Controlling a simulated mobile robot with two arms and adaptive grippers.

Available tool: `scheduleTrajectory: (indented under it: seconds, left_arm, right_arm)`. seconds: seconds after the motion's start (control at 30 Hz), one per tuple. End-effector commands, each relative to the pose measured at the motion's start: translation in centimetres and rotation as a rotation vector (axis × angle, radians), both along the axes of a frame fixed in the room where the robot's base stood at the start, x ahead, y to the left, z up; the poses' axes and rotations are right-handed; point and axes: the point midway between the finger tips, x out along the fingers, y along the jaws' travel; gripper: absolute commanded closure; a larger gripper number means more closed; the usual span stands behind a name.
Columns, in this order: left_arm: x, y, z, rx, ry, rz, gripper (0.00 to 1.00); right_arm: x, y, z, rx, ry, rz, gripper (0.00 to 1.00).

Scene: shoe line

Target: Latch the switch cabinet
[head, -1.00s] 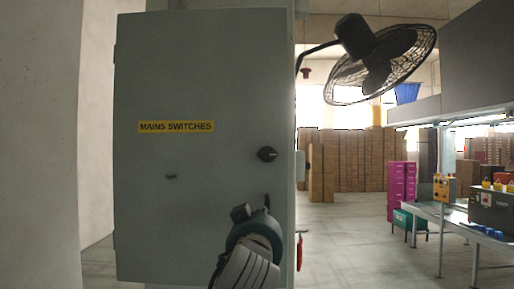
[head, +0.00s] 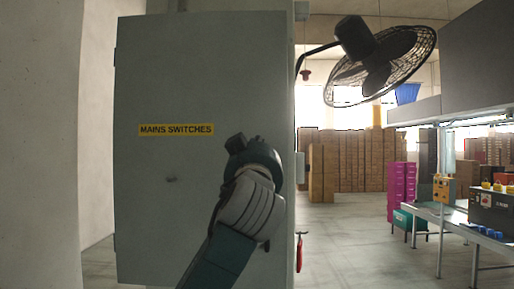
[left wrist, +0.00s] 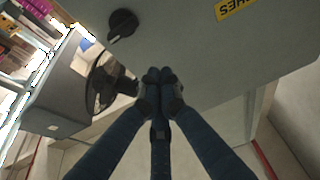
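The grey switch cabinet door (head: 165,75) with its yellow "MAINS SWITCHES" label (head: 176,130) fills the middle of the head view. I cannot tell whether the door sits fully flush. The round black latch knob (left wrist: 122,25) shows in the left wrist view; in the head view my left arm hides it. My left gripper (left wrist: 159,77) has its fingers together and empty in the left wrist view, apart from the knob in the picture. In the head view my left wrist covers the fingertips in front of the door's right side. My right gripper is not in view.
A black fan (head: 380,58) juts out right of the cabinet. A workbench (head: 453,216) with boxes stands at the right, and stacked cartons (head: 360,160) stand far behind. A pale wall (head: 38,140) rises at the left. The floor between cabinet and bench is open.

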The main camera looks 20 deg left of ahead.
Motion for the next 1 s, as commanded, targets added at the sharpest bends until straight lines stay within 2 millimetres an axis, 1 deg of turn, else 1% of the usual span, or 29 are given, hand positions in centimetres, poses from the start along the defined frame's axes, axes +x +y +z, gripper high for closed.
scheduleTrajectory:
  seconds: [0.03, 0.2, 0.4, 0.5, 0.67, 0.8, 1.0]
  left_arm:
    - [0.9, 0.4, 0.8, 0.002, 0.004, 0.004, 1.00]
    - [4.1, 1.4, 2.3, 0.002, 0.005, 0.005, 1.00]
    - [7.9, 2.4, 3.5, 0.002, 0.005, 0.003, 1.00]
    - [7.9, 2.3, 1.3, 0.005, 0.007, 0.001, 1.00]
    - [7.8, 2.3, -0.4, 0.002, 0.004, 0.001, 1.00]
    - [7.7, 2.2, -1.1, 0.001, 0.000, 0.000, 1.00]
    - [7.7, 2.2, -1.2, 0.000, 0.001, 0.000, 1.00]
  right_arm:
    - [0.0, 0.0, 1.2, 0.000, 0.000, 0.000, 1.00]
    - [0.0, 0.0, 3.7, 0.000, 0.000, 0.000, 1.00]
    - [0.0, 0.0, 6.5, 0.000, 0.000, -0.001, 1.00]
    - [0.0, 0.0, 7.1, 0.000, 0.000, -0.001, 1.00]
    - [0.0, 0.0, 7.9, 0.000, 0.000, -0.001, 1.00]
    - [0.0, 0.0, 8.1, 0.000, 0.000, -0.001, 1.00]
    - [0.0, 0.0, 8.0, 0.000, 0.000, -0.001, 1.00]
